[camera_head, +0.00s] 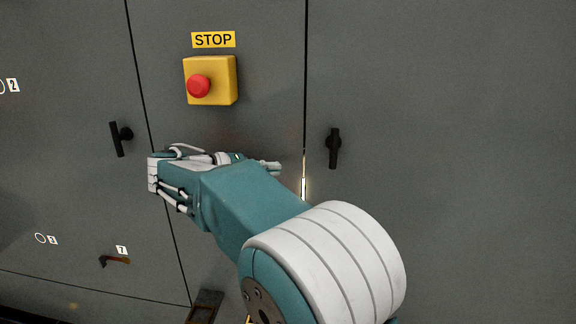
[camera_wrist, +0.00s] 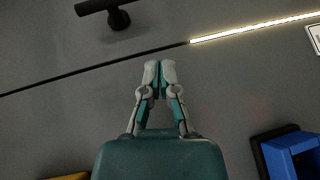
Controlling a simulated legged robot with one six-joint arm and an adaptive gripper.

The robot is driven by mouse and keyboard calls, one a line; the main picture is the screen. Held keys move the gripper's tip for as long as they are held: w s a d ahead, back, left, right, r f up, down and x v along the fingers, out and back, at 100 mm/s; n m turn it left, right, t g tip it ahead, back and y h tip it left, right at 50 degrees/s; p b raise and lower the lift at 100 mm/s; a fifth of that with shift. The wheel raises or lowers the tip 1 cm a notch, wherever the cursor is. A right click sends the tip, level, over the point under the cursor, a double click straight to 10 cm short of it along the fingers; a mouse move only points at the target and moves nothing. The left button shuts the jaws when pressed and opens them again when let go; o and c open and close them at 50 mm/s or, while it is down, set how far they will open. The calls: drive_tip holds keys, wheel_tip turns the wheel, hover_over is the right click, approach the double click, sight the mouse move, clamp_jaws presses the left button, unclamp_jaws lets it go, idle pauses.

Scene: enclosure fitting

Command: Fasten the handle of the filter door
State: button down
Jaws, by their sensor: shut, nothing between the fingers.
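A black lever handle (camera_head: 333,148) sits on the grey panel right of the right-hand seam and stands nearly upright. I take it to be the one at the top left of the wrist view (camera_wrist: 104,8). A second black handle (camera_head: 119,139) sits left of the left-hand seam. No label names the filter door. My gripper (camera_head: 277,166) points right, just left of the right-hand seam. In the wrist view its fingertips (camera_wrist: 160,66) are together and empty, apart from the handle.
Light shows through the lower part of the right-hand seam (camera_head: 304,185). A yellow stop box (camera_head: 224,80) with a red button is above my gripper. A small lever (camera_head: 115,261) marked 7 is at lower left.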

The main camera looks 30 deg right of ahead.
drive_tip(key=a, duration=0.5)
drive_tip(key=s+d+f+n+t+y, duration=0.1)
drive_tip(key=s+f+y, duration=0.35)
drive_tip(key=s, duration=0.35)
drive_tip(key=s+d+f+n+t+y, duration=0.1)
drive_tip(key=s+d+f+y, duration=0.1)
drive_tip(key=s+f+y, duration=0.4)
drive_tip(key=s+a+f+t+y, duration=0.3)
drive_tip(key=s+a+f+y, duration=0.2)
drive_tip(key=s, duration=0.5)
drive_tip(key=shift+s+a+m+t, duration=0.15)
drive_tip(key=shift+a+m+t, duration=0.15)
drive_tip(key=shift+a, duration=0.85)
